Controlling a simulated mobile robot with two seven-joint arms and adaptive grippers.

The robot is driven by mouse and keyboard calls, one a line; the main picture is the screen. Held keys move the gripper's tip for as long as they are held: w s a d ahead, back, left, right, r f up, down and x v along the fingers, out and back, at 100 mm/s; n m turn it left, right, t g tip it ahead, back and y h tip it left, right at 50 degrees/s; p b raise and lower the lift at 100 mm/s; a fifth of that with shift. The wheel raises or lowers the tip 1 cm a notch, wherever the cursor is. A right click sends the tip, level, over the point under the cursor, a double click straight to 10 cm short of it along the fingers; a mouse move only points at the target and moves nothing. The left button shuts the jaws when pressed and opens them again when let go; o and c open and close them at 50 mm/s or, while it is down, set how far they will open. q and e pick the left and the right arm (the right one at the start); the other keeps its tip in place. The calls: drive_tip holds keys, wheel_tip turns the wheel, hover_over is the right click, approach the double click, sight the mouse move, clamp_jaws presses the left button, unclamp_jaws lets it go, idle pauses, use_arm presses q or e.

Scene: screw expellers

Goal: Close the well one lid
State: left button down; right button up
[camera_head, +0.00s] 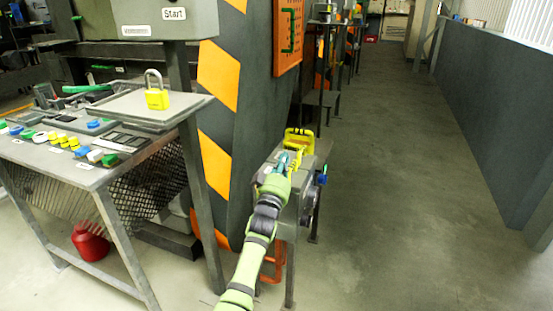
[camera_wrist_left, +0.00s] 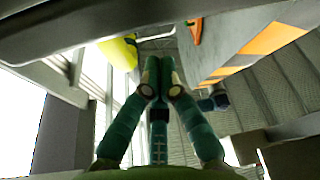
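A yellow lid-like frame (camera_head: 299,137) stands raised on top of a grey machine body (camera_head: 322,150) in the head view; I cannot tell for sure that it is the well one lid. A yellow part also shows in the left wrist view (camera_wrist_left: 120,52), left of the fingers. My left gripper (camera_head: 283,160) is at the near left side of the yellow frame, over the machine top. In the left wrist view its teal fingers (camera_wrist_left: 158,66) are brought together, with nothing visible between them. Whether they touch the yellow frame is unclear. My right gripper is not in view.
A table (camera_head: 95,172) with coloured buttons and a yellow padlock (camera_head: 157,97) stands at the left. An orange-and-black striped panel (camera_head: 217,130) rises close left of the machine. A red can (camera_head: 90,242) is under the table. The aisle floor (camera_head: 420,200) at right is clear.

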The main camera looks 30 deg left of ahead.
use_arm(q)
drive_tip(key=shift+w+d+f+m+h, duration=0.15)
drive_tip(key=shift+d+f+m, duration=0.15)
drive_tip(key=shift+m, duration=0.2)
drive_tip(key=shift+s+d+f+m+h, duration=0.1)
drive_tip(key=shift+d+f+m+h, duration=0.1)
drive_tip(key=shift+f+m, duration=0.25)
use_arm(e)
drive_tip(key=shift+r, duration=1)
use_arm(q)
drive_tip(key=shift+r, duration=0.1)
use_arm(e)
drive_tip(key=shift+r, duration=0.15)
